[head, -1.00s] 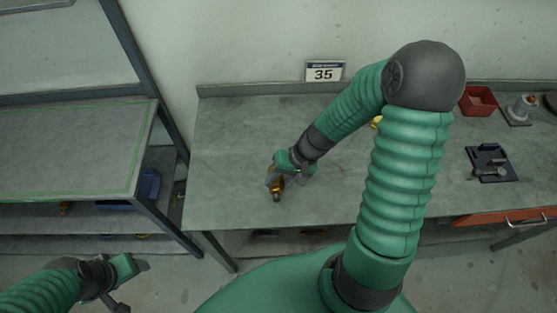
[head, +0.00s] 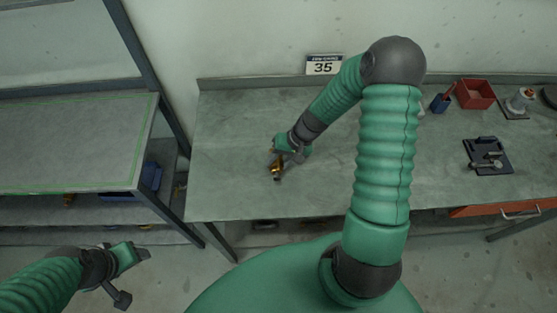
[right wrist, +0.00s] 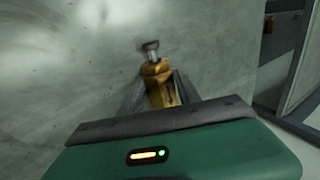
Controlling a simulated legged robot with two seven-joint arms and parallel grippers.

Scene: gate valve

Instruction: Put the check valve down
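The check valve (head: 278,169) is a small brass-coloured piece with a grey metal end. In the head view it is at my right gripper (head: 284,158), over the left part of the workbench (head: 230,130). In the right wrist view the check valve (right wrist: 160,84) sits between the two fingers of my right gripper (right wrist: 157,95), which look closed on its sides. Its grey end points away from the gripper. I cannot tell whether it touches the bench top. My left gripper (head: 135,262) is at the lower left, away from the bench; its finger opening is unclear.
A red bin (head: 477,94), a blue cup (head: 440,103) and a dark plate with a fitting (head: 488,156) stand on the bench's right side. A sign (head: 324,65) reading 35 is at the back. A shelf unit (head: 75,145) stands left. The bench around the valve is clear.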

